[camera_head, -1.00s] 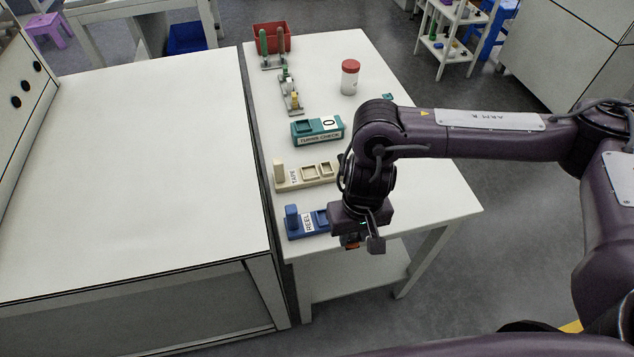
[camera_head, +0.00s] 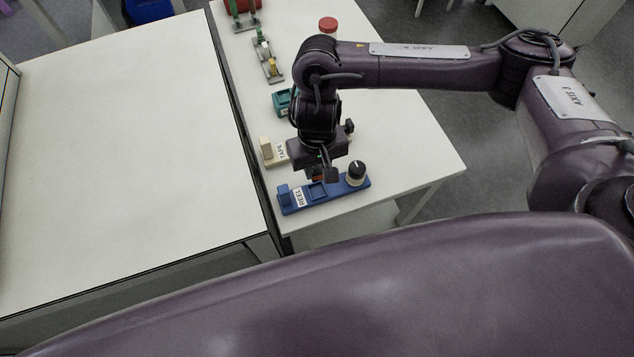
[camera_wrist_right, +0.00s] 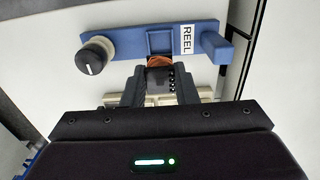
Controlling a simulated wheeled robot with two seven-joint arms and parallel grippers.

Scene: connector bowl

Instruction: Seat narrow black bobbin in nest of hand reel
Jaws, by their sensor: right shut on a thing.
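The hand reel is a blue base (camera_head: 340,189) labelled REEL, with an upright post at its left end and a black knob (camera_head: 356,172) at its right end. In the right wrist view the blue base (camera_wrist_right: 130,43) shows its square nest (camera_wrist_right: 160,40) between knob and label. My right gripper (camera_wrist_right: 160,80) is shut on the narrow black bobbin (camera_wrist_right: 160,66), wound with copper-coloured wire. The bobbin is close beside the nest in that view; its height above it I cannot tell. In the head view the right gripper (camera_head: 325,174) hides most of the bobbin. My left gripper is not in view.
A cream TAPE holder (camera_head: 267,152) stands just behind the reel, partly hidden by my right arm. A teal block (camera_head: 283,102), a rack with small parts (camera_head: 267,58) and a red-lidded jar (camera_head: 327,25) stand farther back. The large white table (camera_head: 120,140) at left is clear.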

